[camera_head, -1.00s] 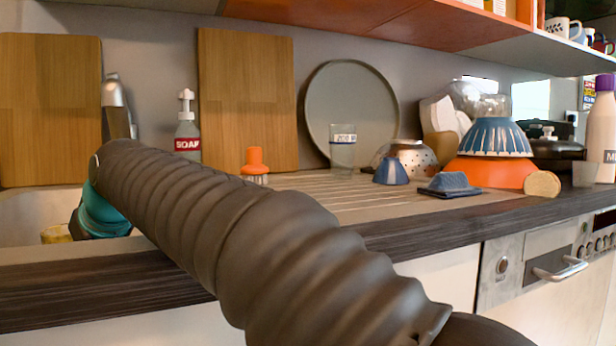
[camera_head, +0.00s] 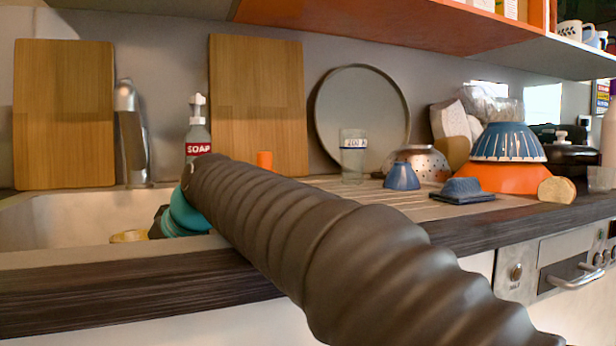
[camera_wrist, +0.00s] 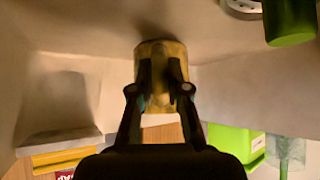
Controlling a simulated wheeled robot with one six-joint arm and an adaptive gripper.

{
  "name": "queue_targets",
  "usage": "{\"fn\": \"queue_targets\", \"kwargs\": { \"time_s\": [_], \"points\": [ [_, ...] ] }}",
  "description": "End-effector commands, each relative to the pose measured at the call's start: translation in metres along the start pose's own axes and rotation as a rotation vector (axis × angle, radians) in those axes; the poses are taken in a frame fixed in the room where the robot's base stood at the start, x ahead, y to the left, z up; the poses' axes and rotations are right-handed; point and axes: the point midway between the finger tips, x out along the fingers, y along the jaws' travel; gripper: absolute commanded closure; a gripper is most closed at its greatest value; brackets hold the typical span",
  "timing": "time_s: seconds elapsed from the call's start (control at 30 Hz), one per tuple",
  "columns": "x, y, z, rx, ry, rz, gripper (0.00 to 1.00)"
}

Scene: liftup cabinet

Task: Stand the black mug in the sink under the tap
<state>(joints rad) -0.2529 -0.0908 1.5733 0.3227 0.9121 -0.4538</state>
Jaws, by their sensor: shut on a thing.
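My gripper (camera_wrist: 160,92) is shut on a yellowish cylinder-shaped thing (camera_wrist: 160,48) in the wrist view. In the head view this yellow thing (camera_head: 130,236) shows low in the sink (camera_head: 75,215), its lower part hidden by the front rim. I see no handle on it and cannot tell if it touches the sink floor. My gripper's fingers are mostly hidden in the head view behind the teal wrist of my arm. The metal tap (camera_head: 132,135) stands at the back of the sink, behind and above the yellow thing. No black mug is clearly seen.
A soap bottle (camera_head: 197,130) and two wooden boards (camera_head: 65,115) stand along the back wall. A shelf (camera_head: 400,25) overhangs the counter.

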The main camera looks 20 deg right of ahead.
Motion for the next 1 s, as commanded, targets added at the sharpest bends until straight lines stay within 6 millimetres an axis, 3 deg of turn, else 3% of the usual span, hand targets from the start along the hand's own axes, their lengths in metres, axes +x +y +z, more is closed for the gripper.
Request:
{"fn": "queue_targets", "kwargs": {
  "time_s": [1.0],
  "points": [
    [0.0071, -0.0002, 0.0075, 0.001, 0.000, 0.000, 1.00]
  ]
}}
